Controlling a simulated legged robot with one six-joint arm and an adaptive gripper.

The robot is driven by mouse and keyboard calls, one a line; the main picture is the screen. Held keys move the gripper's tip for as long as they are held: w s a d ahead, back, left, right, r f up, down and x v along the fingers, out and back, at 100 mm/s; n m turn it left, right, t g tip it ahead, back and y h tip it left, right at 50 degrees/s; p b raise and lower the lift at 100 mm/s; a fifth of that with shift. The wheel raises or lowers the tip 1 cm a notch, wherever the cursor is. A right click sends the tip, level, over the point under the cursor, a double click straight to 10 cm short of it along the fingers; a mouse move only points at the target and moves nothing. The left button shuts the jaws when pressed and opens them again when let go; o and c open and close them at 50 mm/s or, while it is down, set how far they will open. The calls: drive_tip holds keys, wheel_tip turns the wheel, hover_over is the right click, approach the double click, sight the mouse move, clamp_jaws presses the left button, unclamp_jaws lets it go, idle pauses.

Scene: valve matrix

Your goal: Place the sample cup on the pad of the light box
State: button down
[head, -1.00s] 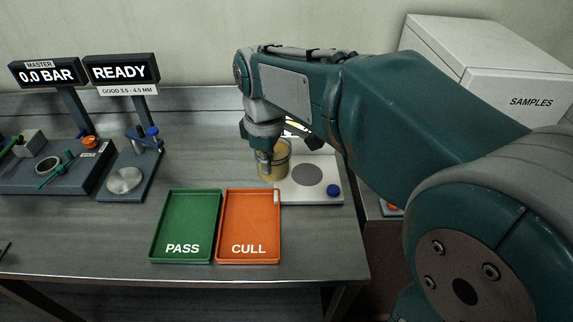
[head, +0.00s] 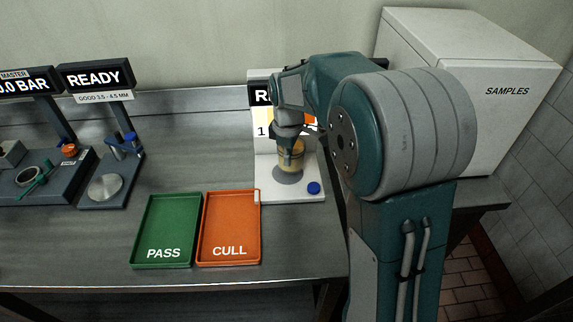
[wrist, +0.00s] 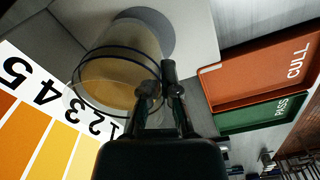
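The sample cup (head: 291,157) is a clear cup with amber contents. My gripper (head: 290,146) is shut on it from above. The cup is over the grey round pad (head: 287,178) of the white light box (head: 305,191); I cannot tell whether its base touches. In the wrist view the cup (wrist: 122,68) looks tilted, and the narrow fingers (wrist: 160,88) are close together at its near side. Part of the pad (wrist: 160,30) shows beyond the cup's base.
A blue knob (head: 313,188) sits at the light box's front right. The orange CULL tray (head: 230,228) and green PASS tray (head: 166,230) lie at its front left. A colour scale (wrist: 45,115) stands behind the cup. The white SAMPLES box (head: 470,90) is at right.

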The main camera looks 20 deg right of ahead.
drive_tip(key=f, duration=0.2)
drive_tip(key=shift+a+f, duration=0.3)
drive_tip(key=shift+a, duration=0.65)
drive_tip(key=shift+d+f, duration=0.1)
drive_tip(key=c, duration=0.9)
unclamp_jaws()
drive_tip(key=shift+d, duration=0.2)
drive_tip(key=shift+o, duration=0.5)
drive_tip(key=shift+d, duration=0.3)
